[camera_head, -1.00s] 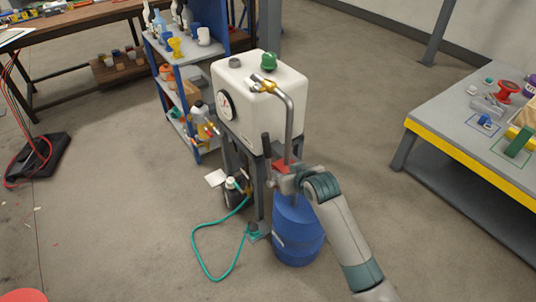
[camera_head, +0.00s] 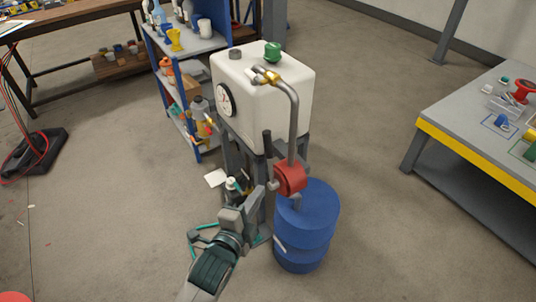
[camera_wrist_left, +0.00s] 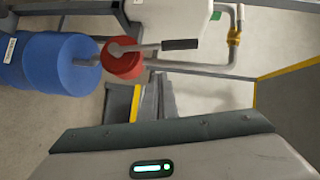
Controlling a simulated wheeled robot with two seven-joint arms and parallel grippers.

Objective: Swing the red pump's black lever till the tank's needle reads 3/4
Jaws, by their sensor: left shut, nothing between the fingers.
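The red pump (camera_head: 290,178) sits at the top of the blue drum (camera_head: 307,222), in front of the white tank (camera_head: 265,90). Its black lever (camera_head: 267,143) stands nearly upright left of the pump. In the left wrist view the black lever (camera_wrist_left: 180,44) points right from the red pump (camera_wrist_left: 122,62). The round white gauge (camera_head: 224,99) is on the tank's left side; its needle is too small to read. My left gripper (camera_head: 258,198) is shut and empty, below and left of the pump and well below the lever grip. My right gripper is not visible.
A bent grey pipe (camera_head: 294,120) rises from the pump to the tank's top. A blue shelf unit (camera_head: 198,155) stands behind left. A yellow-edged bench (camera_head: 475,155) stands at the right. Open floor lies right of the drum.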

